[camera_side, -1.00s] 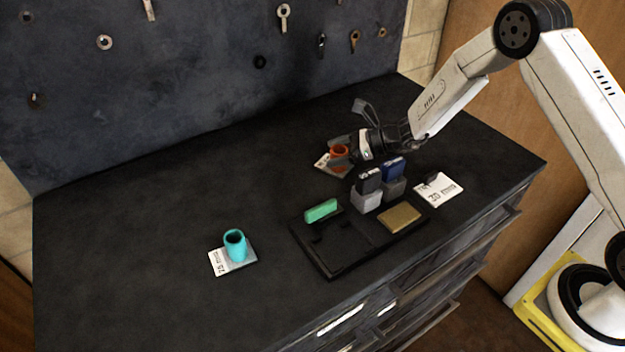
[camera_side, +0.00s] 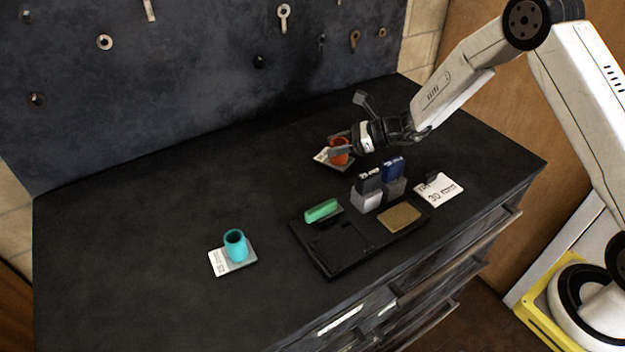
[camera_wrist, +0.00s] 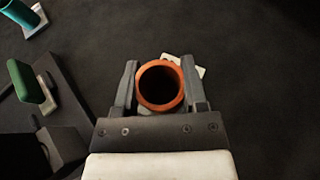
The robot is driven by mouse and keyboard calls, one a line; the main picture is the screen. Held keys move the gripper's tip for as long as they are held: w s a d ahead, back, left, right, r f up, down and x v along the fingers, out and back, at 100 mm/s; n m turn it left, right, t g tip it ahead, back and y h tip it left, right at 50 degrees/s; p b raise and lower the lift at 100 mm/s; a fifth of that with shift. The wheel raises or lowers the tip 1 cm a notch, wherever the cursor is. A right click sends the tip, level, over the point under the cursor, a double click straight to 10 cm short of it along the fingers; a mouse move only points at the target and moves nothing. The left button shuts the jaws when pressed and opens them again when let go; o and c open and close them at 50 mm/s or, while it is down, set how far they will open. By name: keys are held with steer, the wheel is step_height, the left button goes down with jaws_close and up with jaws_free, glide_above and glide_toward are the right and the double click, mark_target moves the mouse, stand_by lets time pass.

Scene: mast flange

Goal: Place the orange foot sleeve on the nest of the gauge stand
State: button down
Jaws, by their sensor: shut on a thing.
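The orange foot sleeve (camera_side: 340,157) is a short open tube at the back of the bench, upright at a white label card (camera_side: 322,157). In the wrist view the orange sleeve (camera_wrist: 160,87) sits between the two fingers, its open mouth toward the camera. My gripper (camera_side: 342,146) is shut on it from the right side; the fingers (camera_wrist: 160,88) flank it in the wrist view. I cannot tell whether the sleeve's base touches the card. I cannot tell for sure which object is the gauge stand; a black tray (camera_side: 325,270) holding blocks stands in front.
The tray carries a green block (camera_side: 322,210), a brass plate (camera_side: 400,217), and grey blocks with black (camera_side: 369,181) and blue (camera_side: 392,168) tops. A cyan sleeve (camera_side: 236,246) stands on a card at left. A "30 mm" card (camera_side: 441,190) lies right.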

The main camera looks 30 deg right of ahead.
step_height(320, 180, up, 8)
stand_by(0.5)
steer(key=shift+r, duration=0.1)
stand_by(0.4)
steer(key=s+d+r+m+t+h, duration=0.4)
steer(key=s+d+r+m+h, duration=0.2)
steer(key=s+r+m, duration=0.1)
steer(key=shift+s+r+t+h, duration=0.35)
steer(key=shift+s+r, duration=0.25)
steer(key=shift+s, duration=0.75)
steer(key=w+a+f+n+g+y, duration=0.5)
steer(key=w+a+f+n+y, duration=0.1)
steer(key=f+n+y, duration=0.1)
steer(key=shift+w+f, duration=0.3)
steer(key=shift+f, duration=0.3)
